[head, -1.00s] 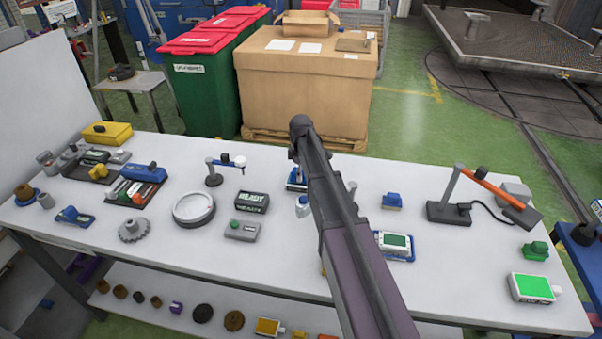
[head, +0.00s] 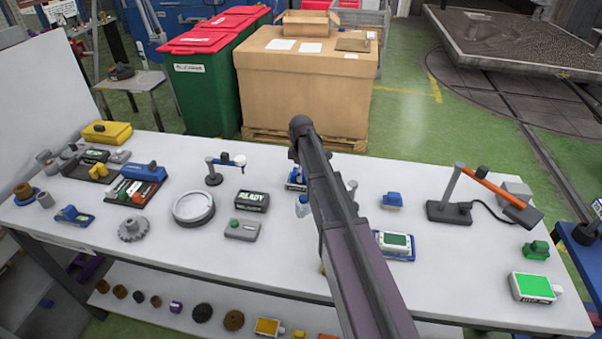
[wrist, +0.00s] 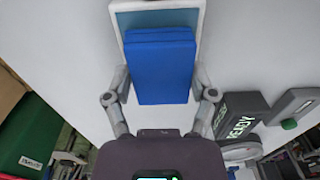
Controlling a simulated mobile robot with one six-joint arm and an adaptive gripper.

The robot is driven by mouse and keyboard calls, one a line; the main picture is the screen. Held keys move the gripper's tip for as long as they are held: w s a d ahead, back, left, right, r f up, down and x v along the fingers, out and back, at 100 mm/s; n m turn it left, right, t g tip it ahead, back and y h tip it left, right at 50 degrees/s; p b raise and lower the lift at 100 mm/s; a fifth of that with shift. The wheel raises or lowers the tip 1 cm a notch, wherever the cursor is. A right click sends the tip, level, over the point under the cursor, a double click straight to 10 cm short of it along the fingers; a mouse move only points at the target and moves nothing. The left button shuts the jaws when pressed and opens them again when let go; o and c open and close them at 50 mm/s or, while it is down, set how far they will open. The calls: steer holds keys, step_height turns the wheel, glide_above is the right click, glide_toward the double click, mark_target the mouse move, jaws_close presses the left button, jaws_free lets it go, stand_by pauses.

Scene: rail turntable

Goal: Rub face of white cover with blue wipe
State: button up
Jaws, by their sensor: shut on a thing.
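In the wrist view my gripper (wrist: 161,88) is shut on a blue block, the blue wipe (wrist: 160,62), with one finger at each side. Behind the wipe's upper end is a panel with a white rim and a pale blue-teal face (wrist: 160,19); it may be the white cover. The wipe hides most of that face, and I cannot tell whether they touch. In the head view my arm hides the gripper and the wipe. A blue-and-white item (head: 296,181) shows partly beside my arm.
A black READY box (head: 252,201), a grey box with a green button (head: 242,230) and a round dial (head: 193,207) stand left of my arm. A lamp with an orange arm (head: 490,186) stands at the right. The white table (head: 300,265) has bare patches between items.

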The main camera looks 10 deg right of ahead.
steer(key=shift+s+f+b, duration=0.1)
steer(key=shift+f+b, duration=0.2)
steer(key=shift+f, duration=0.05)
stand_by(1.6)
steer(key=shift+r, duration=0.1)
steer(key=shift+r+p, duration=3.45)
steer(key=shift+p, duration=0.1)
steer(key=shift+f, duration=0.1)
stand_by(0.6)
stand_by(0.5)
step_height(320, 180, up, 8)
steer(key=p, duration=0.8)
